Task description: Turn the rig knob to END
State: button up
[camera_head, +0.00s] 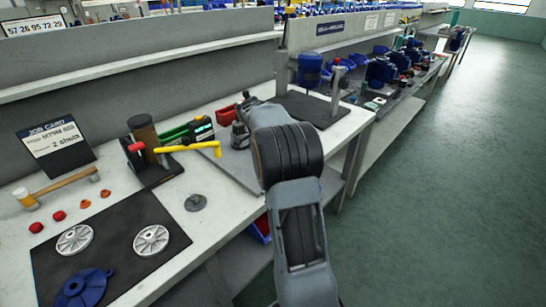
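The rig's knob is not clearly readable in the head view, and no END mark can be made out. A black-based fixture (158,174) stands on the bench with a brown cylinder (144,133) and a red-topped part. A yellow lever (188,149) sticks out to its right. A small dark device with a display (201,129) sits behind the lever. My arm reaches over the bench from the lower right. My gripper (241,131) is at the arm's far end, right of the display device, small and partly hidden by my arm; its opening is not visible.
A black mat (117,241) holds two pale wheels and a blue part (84,287). A hammer (62,188), red and orange caps, a job card (55,143) and a grey disc part (195,202) lie nearby. Red bins stand behind. Floor at right is clear.

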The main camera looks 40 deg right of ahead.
dwell(0.4)
jog(key=o, duration=0.9)
jog(key=p+v, duration=0.3)
jog(key=v, duration=1)
jog(key=shift+a+r, duration=0.1)
jog(key=shift+r, duration=0.25)
